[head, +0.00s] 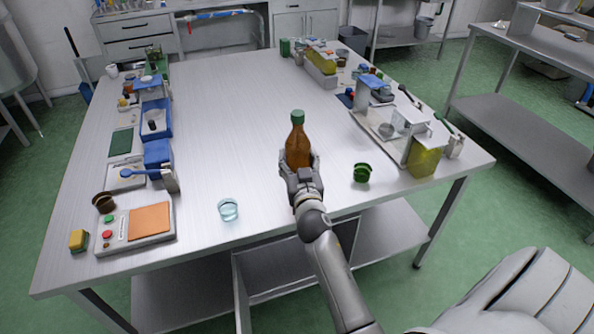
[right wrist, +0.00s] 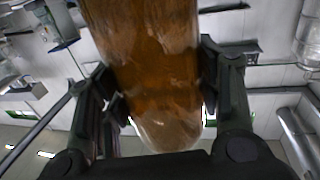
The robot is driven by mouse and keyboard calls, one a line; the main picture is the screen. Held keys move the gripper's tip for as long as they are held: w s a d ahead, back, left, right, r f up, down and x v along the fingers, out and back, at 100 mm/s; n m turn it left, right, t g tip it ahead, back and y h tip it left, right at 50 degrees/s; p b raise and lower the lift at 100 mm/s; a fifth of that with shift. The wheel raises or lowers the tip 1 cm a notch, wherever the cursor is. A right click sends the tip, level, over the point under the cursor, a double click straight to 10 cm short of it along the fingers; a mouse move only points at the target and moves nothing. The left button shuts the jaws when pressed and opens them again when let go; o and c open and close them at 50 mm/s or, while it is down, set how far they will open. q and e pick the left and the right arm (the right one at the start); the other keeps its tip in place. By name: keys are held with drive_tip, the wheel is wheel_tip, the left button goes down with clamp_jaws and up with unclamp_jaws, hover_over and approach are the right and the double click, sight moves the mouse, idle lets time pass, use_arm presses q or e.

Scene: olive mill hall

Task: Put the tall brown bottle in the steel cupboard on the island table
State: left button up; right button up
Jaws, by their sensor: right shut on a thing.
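The tall brown bottle (head: 298,148) has a green cap and stands nearly upright in my right gripper (head: 300,168). The gripper is shut on its lower part, at or over the middle of the near half of the steel island table (head: 225,120). I cannot tell whether the bottle's base touches the top. In the right wrist view the amber bottle (right wrist: 155,70) sits between the two dark fingers (right wrist: 165,95), its rounded end showing. A steel cupboard (head: 305,22) with shut fronts stands at the back wall. My left gripper is not in view.
A green cup (head: 361,173) stands just right of the gripper, a clear glass (head: 228,209) to its left. Devices and a control box (head: 137,228) line the left edge; a scale and yellow-green container (head: 424,158) are at right. The table's middle is clear.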

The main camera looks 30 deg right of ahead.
drive_tip(key=shift+w+d+f, duration=0.3)
drive_tip(key=shift+w+f, duration=0.2)
drive_tip(key=shift+w, duration=0.05)
drive_tip(key=shift+f+b, duration=0.65)
drive_tip(key=shift+f, duration=1)
drive_tip(key=o, duration=1.2)
drive_tip(key=shift+f, duration=0.3)
drive_tip(key=o, duration=0.5)
drive_tip(key=shift+r, duration=0.1)
